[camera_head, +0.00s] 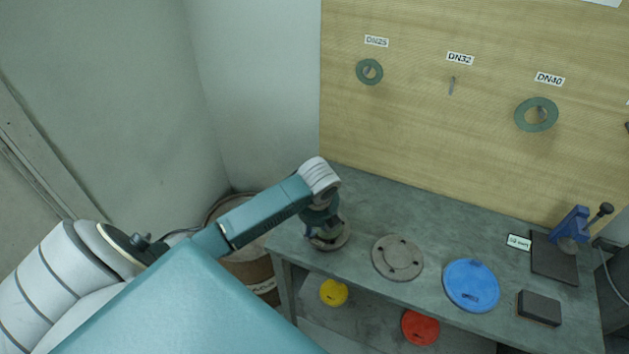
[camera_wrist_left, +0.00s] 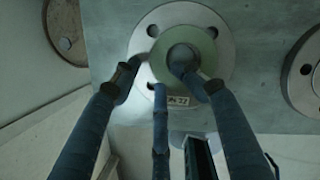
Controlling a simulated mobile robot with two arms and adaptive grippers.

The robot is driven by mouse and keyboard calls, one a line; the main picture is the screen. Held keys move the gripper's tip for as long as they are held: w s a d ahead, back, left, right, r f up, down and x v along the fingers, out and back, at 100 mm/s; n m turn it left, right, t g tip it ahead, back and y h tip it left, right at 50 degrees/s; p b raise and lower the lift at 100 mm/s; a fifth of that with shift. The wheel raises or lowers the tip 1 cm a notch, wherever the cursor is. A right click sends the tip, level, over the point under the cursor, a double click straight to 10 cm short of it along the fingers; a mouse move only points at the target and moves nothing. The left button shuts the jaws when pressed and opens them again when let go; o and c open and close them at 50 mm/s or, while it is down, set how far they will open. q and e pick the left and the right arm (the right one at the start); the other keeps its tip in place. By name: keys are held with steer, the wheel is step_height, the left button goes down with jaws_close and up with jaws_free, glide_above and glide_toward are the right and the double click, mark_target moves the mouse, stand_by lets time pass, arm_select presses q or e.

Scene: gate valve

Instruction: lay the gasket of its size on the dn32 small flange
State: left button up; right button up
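The small grey flange (camera_head: 343,241) lies at the left end of the workbench, partly hidden by my left gripper (camera_head: 322,232). In the left wrist view the flange (camera_wrist_left: 225,45) has bolt holes and a small white tag (camera_wrist_left: 178,101), hard to read. A green ring gasket (camera_wrist_left: 207,65) is over its middle, roughly centred; whether it touches the flange is unclear. My left gripper (camera_wrist_left: 158,66) has one finger by the gasket's left outer edge and one at its hole; whether they grip is unclear. The DN32 hook (camera_head: 452,87) is empty. My right gripper is out of view.
Green gaskets hang at DN25 (camera_head: 360,72) and DN40 (camera_head: 524,117). On the workbench (camera_head: 375,203) are another grey flange (camera_head: 398,260), a blue disc (camera_head: 470,275), a dark block (camera_head: 539,308) and a blue device (camera_head: 570,230). A barrel (camera_head: 255,275) stands left of the bench.

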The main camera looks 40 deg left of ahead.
arm_select(q)
steer(key=shift+s+f, duration=0.25)
steer(key=shift+f, duration=0.2)
steer(key=shift+a+r, duration=0.1)
steer(key=shift+a, duration=0.1)
steer(key=shift+r, duration=0.25)
steer(key=v, duration=1.2)
steer(key=shift+w, duration=0.3)
steer(key=shift+d, duration=0.15)
